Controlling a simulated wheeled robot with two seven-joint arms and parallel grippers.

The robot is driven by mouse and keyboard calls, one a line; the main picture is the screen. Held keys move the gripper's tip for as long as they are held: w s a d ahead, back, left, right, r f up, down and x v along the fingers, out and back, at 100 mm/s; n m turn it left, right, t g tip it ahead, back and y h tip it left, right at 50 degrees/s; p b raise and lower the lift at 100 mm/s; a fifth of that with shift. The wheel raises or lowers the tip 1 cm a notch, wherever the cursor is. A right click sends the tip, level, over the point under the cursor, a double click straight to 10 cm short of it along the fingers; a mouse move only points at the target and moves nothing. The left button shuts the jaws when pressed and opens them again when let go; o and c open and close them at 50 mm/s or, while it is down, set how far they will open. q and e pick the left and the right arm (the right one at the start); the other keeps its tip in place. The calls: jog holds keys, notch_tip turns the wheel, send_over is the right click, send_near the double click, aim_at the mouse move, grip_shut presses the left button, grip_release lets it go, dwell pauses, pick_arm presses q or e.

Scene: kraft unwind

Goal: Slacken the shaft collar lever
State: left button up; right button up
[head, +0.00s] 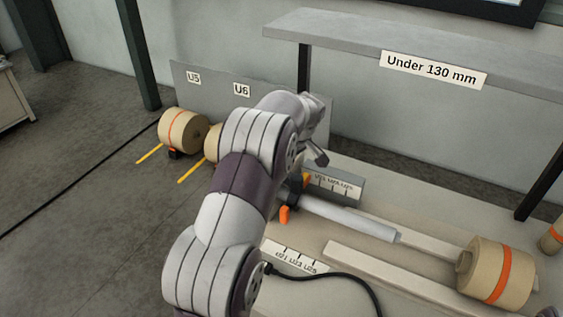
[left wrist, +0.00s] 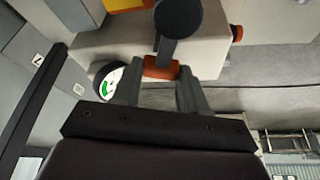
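The shaft collar lever shows in the left wrist view as a dark arm (left wrist: 167,42) hanging from a round dark hub (left wrist: 178,17), with an orange-red grip (left wrist: 161,68) at its end. My left gripper (left wrist: 161,80) has one finger at each side of this grip, which fills the gap between them. In the head view my left arm hides the lever and most of the gripper. A pale shaft (head: 350,218) runs right from the dark collar area beside my arm. Orange parts (head: 284,214) show near its left end.
A kraft roll with an orange band (head: 497,275) lies at right. Other rolls (head: 183,130) stand at left by the U5 and U6 panel. A shelf marked "Under 130 mm" (head: 330,32) overhangs the back. A black cable (head: 340,277) curves across the front. A green-and-white dial (left wrist: 108,82) is beside the left finger.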

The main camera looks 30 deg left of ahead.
aim_at(294, 175)
pick_arm(q)
jog(key=o, duration=0.4)
jog(key=shift+r, duration=0.1)
jog(key=p+v, duration=0.8)
jog(key=v, duration=0.4)
jog(key=shift+d+r, duration=0.25)
jog(key=shift+r, duration=0.05)
